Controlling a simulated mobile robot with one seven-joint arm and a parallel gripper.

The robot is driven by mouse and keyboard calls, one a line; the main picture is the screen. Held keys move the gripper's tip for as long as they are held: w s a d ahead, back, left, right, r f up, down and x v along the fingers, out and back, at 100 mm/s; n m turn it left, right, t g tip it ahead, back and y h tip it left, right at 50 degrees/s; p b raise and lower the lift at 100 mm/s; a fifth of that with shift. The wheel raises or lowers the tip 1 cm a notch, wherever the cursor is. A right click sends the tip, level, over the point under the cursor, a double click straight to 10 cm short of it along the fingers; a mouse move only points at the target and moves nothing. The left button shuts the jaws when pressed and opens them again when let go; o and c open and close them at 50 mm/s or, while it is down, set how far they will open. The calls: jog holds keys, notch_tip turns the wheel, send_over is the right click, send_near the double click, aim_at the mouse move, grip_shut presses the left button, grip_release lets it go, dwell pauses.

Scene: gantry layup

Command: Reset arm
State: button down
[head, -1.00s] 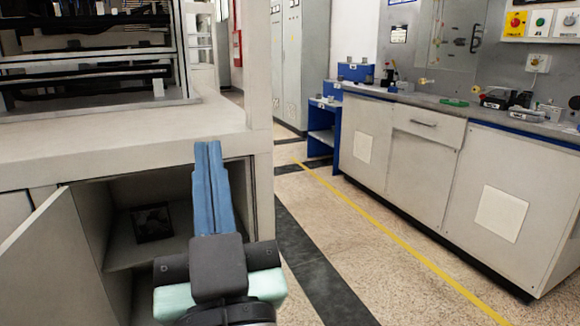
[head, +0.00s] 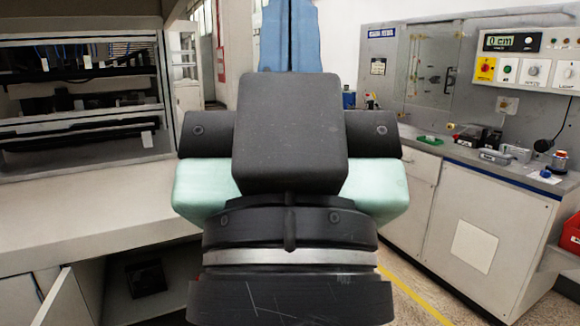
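My gripper (head: 290,30) rises in the middle of the head view, close to the camera. Its two blue fingers point up and lie side by side with only a thin seam between them, so it looks shut. Nothing shows between the fingers. The dark body and pale green sides of my gripper hide the middle of the scene.
A pale cabinet (head: 95,200) with racks above and an open lower door (head: 72,300) stands at left. A grey workbench (head: 470,235) with small items and a control panel (head: 530,60) stands at right. A red bin (head: 571,235) is at the right edge.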

notch_tip(320, 180, up, 20)
jog(key=p, duration=1.8)
jog(key=shift+r, duration=0.2)
